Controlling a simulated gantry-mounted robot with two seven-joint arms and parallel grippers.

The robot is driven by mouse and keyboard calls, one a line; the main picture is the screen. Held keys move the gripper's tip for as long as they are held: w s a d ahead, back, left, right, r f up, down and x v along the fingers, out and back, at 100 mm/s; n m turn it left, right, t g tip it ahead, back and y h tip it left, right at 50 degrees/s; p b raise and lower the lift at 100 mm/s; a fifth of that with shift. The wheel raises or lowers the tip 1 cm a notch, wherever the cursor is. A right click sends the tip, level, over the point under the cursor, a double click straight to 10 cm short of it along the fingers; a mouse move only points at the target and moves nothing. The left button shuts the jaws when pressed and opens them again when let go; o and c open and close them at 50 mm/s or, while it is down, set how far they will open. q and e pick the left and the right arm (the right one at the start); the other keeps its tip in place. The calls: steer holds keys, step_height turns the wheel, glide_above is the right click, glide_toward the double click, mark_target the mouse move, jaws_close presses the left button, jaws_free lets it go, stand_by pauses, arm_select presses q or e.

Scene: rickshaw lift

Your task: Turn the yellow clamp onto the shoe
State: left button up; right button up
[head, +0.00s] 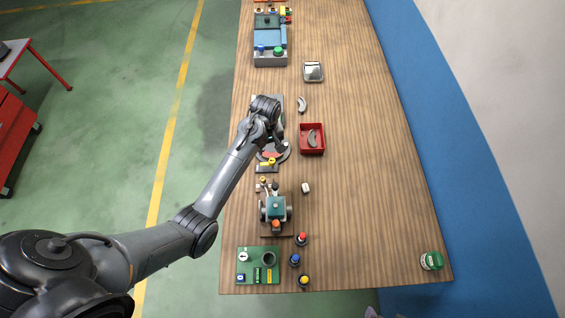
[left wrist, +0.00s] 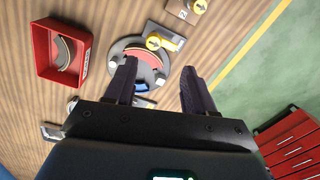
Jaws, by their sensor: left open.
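The yellow clamp (head: 272,161) is a small yellow knob on a grey plate at the edge of a round grey fixture (head: 264,157). In the left wrist view the yellow clamp (left wrist: 153,42) sits beside a reddish curved part on the round fixture (left wrist: 118,48); I cannot tell whether it touches that part.
A teal device (head: 275,208) and a green board (head: 244,273) stand nearer on the wooden table (head: 360,200). A blue-grey machine (head: 270,58) stands at the far end. A green-lidded jar (head: 431,261) is at the near right corner. The table's right side is mostly clear.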

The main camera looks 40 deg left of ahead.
mark_target(272, 160)
arm_select(q)
steer(key=f, duration=0.6)
steer(key=w+f, duration=0.1)
steer(key=f, duration=0.3)
steer(key=shift+d, duration=0.1)
jaws_close()
stand_by(0.3)
